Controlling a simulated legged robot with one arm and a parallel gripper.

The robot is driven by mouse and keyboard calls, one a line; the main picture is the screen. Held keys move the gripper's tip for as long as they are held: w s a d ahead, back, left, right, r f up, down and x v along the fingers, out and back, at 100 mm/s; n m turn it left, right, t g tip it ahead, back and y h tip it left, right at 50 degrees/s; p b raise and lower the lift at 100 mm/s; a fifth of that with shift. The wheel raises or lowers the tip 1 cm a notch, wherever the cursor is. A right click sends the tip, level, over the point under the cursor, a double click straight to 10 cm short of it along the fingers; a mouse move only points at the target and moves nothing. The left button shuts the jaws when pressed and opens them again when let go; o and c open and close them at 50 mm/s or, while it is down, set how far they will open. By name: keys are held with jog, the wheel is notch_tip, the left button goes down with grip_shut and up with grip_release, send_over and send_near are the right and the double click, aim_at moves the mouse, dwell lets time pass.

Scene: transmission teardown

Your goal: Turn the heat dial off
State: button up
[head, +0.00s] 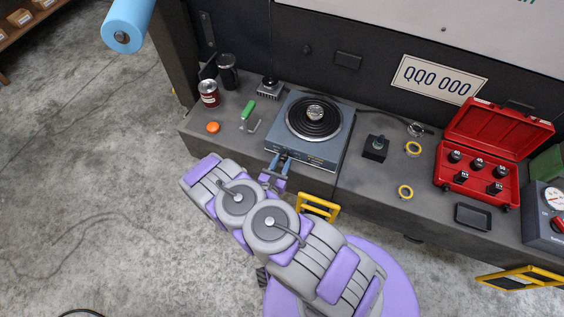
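A blue-grey hot plate (333,147) with a dark coil (328,127) stands on the workbench. A small silver round part (314,111) sits at the middle of the coil. The hot plate's front panel (312,159) faces my side and carries small markings. My gripper (282,160) is at the left part of this panel, its dark blue fingers close to it or touching it. I cannot tell the heat dial apart from the fingers; it may be hidden behind them. The fingers are too small to show whether they are open or shut on something.
A green-handled tool (248,109), an orange disc (213,127) and a dark red can (209,92) stand left of the hot plate. Yellow handles (318,207) jut from the bench front.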

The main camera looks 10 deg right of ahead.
jog(key=o, duration=0.4)
jog(key=shift+a, duration=0.15)
jog(key=shift+s, duration=0.15)
jog(key=p+v, duration=0.2)
jog(key=v, duration=1.5)
jog(key=shift+a+p, duration=0.1)
jog(key=shift+p, duration=0.25)
